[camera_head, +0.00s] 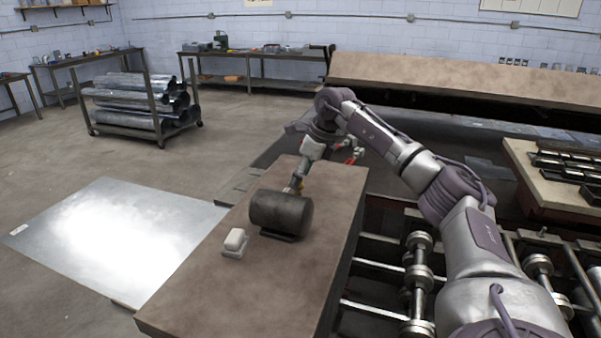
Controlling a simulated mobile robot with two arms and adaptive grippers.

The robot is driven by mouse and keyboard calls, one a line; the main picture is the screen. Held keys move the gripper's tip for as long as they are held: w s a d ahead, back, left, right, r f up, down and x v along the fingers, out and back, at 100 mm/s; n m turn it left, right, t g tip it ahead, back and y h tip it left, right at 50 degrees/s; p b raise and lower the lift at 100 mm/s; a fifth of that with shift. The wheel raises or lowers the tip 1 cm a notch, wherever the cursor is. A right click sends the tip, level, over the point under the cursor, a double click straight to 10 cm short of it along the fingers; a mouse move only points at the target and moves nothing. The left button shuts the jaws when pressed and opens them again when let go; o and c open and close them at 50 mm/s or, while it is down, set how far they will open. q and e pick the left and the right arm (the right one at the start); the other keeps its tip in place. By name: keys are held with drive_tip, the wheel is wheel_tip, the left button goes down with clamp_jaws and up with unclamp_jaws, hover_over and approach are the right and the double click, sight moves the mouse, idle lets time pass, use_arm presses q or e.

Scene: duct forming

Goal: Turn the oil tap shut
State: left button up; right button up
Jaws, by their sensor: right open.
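A dark cylindrical oil drum (281,214) lies on its side in a low cradle on the brown bench top. A small brass-coloured oil tap (291,189) shows at the drum's upper back edge; its handle is too small to make out. My right arm comes in from the right and bends down behind the drum. My right gripper (299,177) is open and points down at the tap, with its fingertips close to it. I cannot tell whether they touch it. My left gripper is not in view.
A small white block-like object (234,241) stands on the bench top (215,295), left of the drum. The near bench top is clear. A shiny metal sheet (120,235) lies to the left. A rack of ducts (140,103) stands behind it. Rollers (419,275) lie at right.

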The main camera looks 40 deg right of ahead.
drive_tip(key=shift+f, duration=0.1)
drive_tip(key=c, duration=1.1)
drive_tip(key=shift+c, duration=0.2)
drive_tip(key=shift+m, duration=0.3)
drive_tip(key=m+h, duration=0.1)
drive_tip(key=m, duration=0.2)
drive_tip(key=shift+a+t+h, duration=0.1)
drive_tip(key=shift+t+h, duration=0.2)
drive_tip(key=m, duration=0.2)
drive_tip(key=m+h, duration=0.1)
drive_tip(key=m, duration=0.2)
drive_tip(key=shift+a+h, duration=0.15)
drive_tip(key=shift+h, duration=0.15)
drive_tip(key=m, duration=0.2)
drive_tip(key=m+g+h, duration=0.1)
drive_tip(key=m, duration=0.1)
drive_tip(key=shift+w+m+h, duration=0.1)
drive_tip(key=shift+m+h, duration=0.2)
drive_tip(key=shift+m+g+h, duration=0.6)
drive_tip(key=shift+m+g, duration=0.1)
drive_tip(key=shift+m, duration=1.6)
